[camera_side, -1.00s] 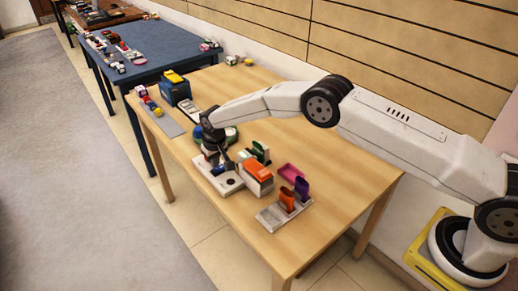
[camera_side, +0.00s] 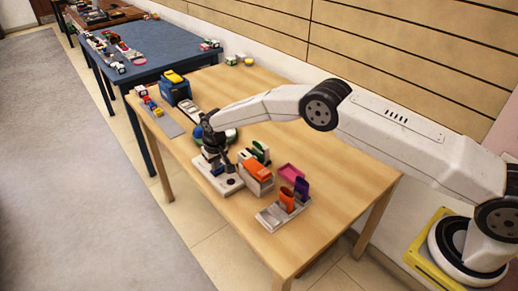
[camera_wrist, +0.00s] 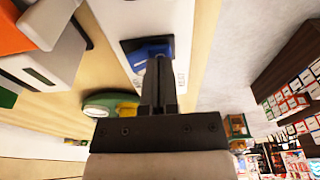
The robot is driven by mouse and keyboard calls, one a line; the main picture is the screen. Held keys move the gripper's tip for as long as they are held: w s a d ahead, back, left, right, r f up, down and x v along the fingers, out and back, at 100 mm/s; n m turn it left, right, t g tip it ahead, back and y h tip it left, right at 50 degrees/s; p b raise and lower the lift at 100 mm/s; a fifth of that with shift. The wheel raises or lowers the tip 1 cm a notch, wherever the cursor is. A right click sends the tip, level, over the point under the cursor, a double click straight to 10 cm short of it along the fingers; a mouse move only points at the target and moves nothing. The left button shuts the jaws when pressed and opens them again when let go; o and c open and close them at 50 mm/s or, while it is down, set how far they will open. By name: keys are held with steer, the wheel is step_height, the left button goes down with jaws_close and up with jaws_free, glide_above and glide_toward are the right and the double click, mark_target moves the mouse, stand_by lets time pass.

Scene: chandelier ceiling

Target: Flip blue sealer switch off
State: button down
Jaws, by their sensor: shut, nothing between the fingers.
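The sealer (camera_side: 222,182) is a pale flat box on the wooden table, with a round dark spot on its near part. Its blue switch (camera_wrist: 152,54) sits in a black frame and shows in the wrist view just beyond my fingertips; it is a small blue patch in the side view (camera_side: 217,170). My gripper (camera_wrist: 159,62) is shut and empty, pointing at the switch. The fingertips overlap the switch's lower edge in the wrist view; I cannot tell whether they touch it. The fingers hide part of the switch, and its tilt is unclear.
A white and orange box (camera_side: 257,175) stands close right of the sealer. A blue box (camera_side: 175,91) stands at the far left. The table's right side is bare.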

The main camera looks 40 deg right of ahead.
steer(key=shift+r, duration=3.55)
steer(key=s+d+r, duration=0.4)
steer(key=s+r, duration=0.1)
steer(key=s, duration=0.2)
steer(key=s+d+r, duration=0.4)
steer(key=s+d, duration=0.1)
steer(key=s, duration=0.2)
steer(key=s+d, duration=0.2)
steer(key=s, duration=0.8)
steer(key=s+d+r, duration=0.1)
steer(key=s+d, duration=0.1)
steer(key=s, duration=0.8)
steer(key=shift+s+d+t, duration=0.35)
steer(key=shift+t, duration=0.05)
